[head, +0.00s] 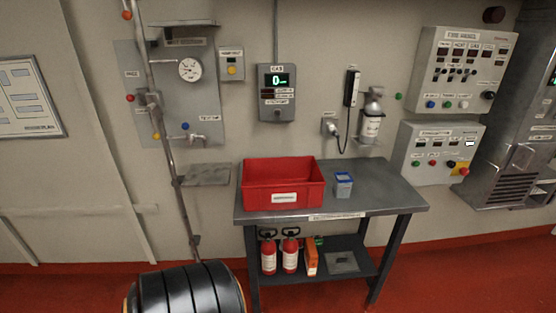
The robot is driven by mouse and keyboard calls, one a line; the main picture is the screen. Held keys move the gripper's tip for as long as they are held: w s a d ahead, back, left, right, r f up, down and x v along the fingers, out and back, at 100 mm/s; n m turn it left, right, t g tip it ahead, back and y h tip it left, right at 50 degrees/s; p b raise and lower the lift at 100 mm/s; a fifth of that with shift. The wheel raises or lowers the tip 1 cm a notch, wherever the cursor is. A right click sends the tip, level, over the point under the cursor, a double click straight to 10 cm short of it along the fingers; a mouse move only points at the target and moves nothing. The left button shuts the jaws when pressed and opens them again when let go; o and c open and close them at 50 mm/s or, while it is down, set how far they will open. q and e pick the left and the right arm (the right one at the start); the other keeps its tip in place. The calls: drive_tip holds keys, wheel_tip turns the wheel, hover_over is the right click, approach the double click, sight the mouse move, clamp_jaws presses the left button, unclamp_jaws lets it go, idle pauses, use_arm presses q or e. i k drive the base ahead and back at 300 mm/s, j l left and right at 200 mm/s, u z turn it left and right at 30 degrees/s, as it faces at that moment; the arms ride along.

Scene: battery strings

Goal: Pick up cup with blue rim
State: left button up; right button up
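A small grey cup with a blue rim (343,185) stands upright on the grey metal table (385,197), to the right of the red bin. A pale label shows on its front. Nothing touches it. Neither of my grippers is in the head view, so their state does not show.
A red bin (283,196) with a white label stands on the left half of the table. The tabletop right of the cup is clear. Red extinguishers (268,256) stand on the lower shelf. A black ribbed drum (187,291) is at the lower left. Control panels (440,152) hang on the wall.

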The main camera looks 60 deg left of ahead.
sight(343, 181)
drive_tip(key=u, duration=1.35)
drive_tip(key=i+l+u, duration=0.15)
drive_tip(key=i+l, duration=0.1)
drive_tip(key=l, duration=0.05)
